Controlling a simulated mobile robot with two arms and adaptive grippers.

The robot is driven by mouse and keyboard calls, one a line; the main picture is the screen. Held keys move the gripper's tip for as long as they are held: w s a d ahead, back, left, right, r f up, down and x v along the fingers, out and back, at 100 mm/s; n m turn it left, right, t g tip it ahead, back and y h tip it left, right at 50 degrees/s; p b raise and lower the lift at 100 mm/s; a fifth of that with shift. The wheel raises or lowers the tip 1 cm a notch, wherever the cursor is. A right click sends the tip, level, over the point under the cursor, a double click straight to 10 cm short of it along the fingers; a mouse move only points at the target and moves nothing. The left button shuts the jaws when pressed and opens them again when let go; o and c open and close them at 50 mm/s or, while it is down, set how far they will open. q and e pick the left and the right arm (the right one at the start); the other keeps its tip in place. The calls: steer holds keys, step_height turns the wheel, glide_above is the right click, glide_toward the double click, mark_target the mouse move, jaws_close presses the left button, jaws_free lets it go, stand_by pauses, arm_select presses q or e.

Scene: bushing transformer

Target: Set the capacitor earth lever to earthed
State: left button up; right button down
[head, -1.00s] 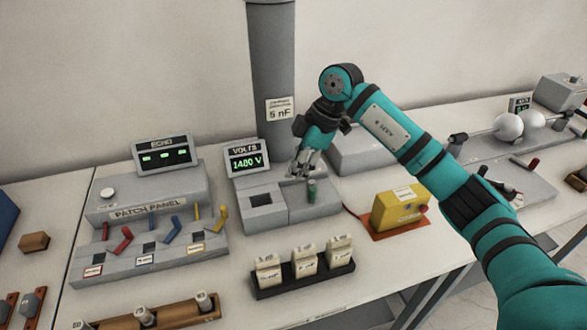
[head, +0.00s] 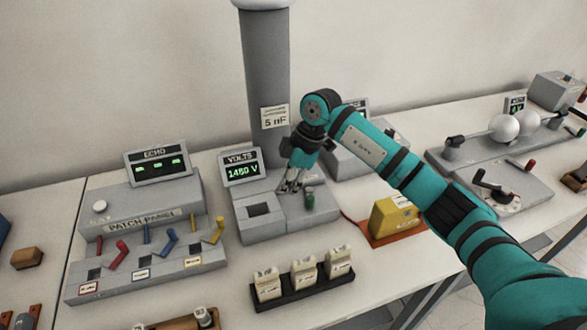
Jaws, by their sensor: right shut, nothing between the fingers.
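The short green-handled lever (head: 309,198) stands on the right part of the grey unit with the VOLTS display (head: 243,170), in front of the tall grey column marked 5 nF (head: 266,85). It looks roughly upright; its base and exact setting are too small to tell. My right gripper (head: 288,188) is shut and empty, pointing down over the same unit, just left of the green handle. A small gap seems to show between them. The display reads about 1480 V. My left gripper is not in view.
The patch panel (head: 142,222) with coloured levers stands at left. A black rack (head: 290,295) of pale blocks lies in front. A yellow box (head: 395,217) on an orange base sits to the right. The sphere device (head: 503,128) is farther right.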

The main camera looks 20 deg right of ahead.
steer(key=p+x, duration=0.1)
steer(key=x, duration=0.2)
steer(key=shift+a+f, duration=0.2)
steer(key=shift+f, duration=0.1)
steer(key=d+p, duration=0.1)
steer(key=d, duration=0.2)
steer(key=shift+s+f+p, duration=0.2)
steer(key=shift+p, duration=0.15)
steer(key=shift+s+d, duration=0.15)
steer(key=shift+d, duration=0.35)
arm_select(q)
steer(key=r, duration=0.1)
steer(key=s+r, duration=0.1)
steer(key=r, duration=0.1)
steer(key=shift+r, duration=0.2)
arm_select(e)
steer(key=shift+f, duration=0.1)
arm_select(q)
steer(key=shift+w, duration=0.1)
arm_select(e)
steer(key=shift+a, duration=0.1)
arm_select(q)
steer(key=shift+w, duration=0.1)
